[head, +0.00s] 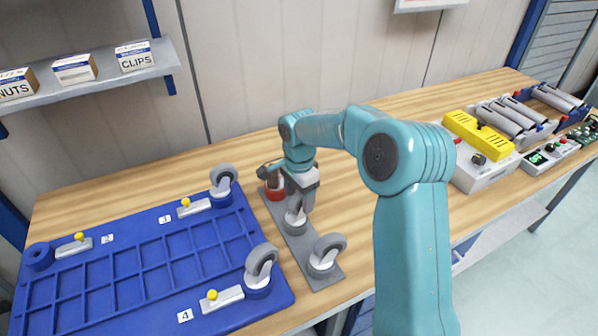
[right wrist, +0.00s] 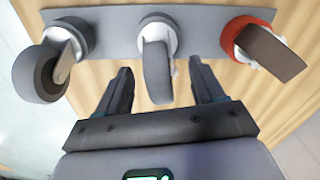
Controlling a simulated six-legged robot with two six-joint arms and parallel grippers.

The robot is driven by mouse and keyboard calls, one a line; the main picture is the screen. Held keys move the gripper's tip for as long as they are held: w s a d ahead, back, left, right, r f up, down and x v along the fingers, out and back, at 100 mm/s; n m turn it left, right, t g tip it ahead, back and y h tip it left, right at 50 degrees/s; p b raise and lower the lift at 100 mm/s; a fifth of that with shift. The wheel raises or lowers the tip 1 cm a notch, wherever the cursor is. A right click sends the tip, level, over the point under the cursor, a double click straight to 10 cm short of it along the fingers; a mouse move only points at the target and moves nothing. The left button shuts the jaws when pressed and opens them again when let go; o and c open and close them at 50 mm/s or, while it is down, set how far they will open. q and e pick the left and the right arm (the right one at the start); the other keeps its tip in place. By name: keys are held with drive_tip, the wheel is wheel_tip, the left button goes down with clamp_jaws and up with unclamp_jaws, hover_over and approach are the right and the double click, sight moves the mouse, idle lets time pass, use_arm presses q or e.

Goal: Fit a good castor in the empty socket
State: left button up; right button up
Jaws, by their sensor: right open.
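A blue tray (head: 148,262) lies on the bench, with an empty ring-shaped socket (head: 39,256) at its far left corner. Castors stand in its back right socket (head: 222,178) and front right socket (head: 261,268). A grey strip (head: 326,282) beside the tray bears three castors: a red-based one (head: 275,193), a middle one (head: 295,219) and a near one (head: 325,254). The red-based one has a brown wheel in the right wrist view (right wrist: 270,50). My right gripper (head: 301,184) is open, its fingers apart on either side of the middle castor's wheel (right wrist: 157,70). My left gripper is out of view.
Latches with yellow knobs (head: 81,238) sit by the tray's sockets. A shelf (head: 90,85) with small boxes hangs at back left. A yellow-topped unit (head: 478,135) and grey cylinders (head: 505,115) stand at right. Bare bench lies behind the strip.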

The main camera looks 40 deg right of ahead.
wheel_tip(320, 180, up, 15)
drive_tip(key=shift+s+a+f, duration=0.2)
drive_tip(key=shift+s+a, duration=0.15)
drive_tip(key=shift+s, duration=0.15)
